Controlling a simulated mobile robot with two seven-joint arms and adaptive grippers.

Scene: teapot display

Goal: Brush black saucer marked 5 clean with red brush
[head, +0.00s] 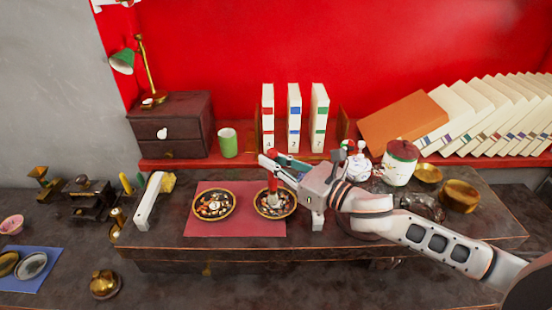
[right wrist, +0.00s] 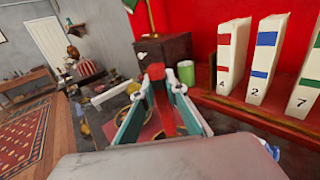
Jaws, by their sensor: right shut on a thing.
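My right gripper (head: 272,163) is shut on the red brush (head: 272,182). The brush is upright, and its pale bristles are down in the right-hand dark saucer (head: 292,208) with a gold rim. That saucer holds pale and reddish bits. A similar dark saucer (head: 234,207) with bits in it lies to its left. Both are on a red mat (head: 245,229). I cannot read a 5 on either one. In the right wrist view the brush's red top (right wrist: 158,73) shows between the fingertips (right wrist: 165,86). My left gripper is not in view.
A lidded white jar (head: 400,164) and brass bowls (head: 460,196) are on the right. Books (head: 294,105) and a green cup (head: 228,143) stand on the shelf behind.

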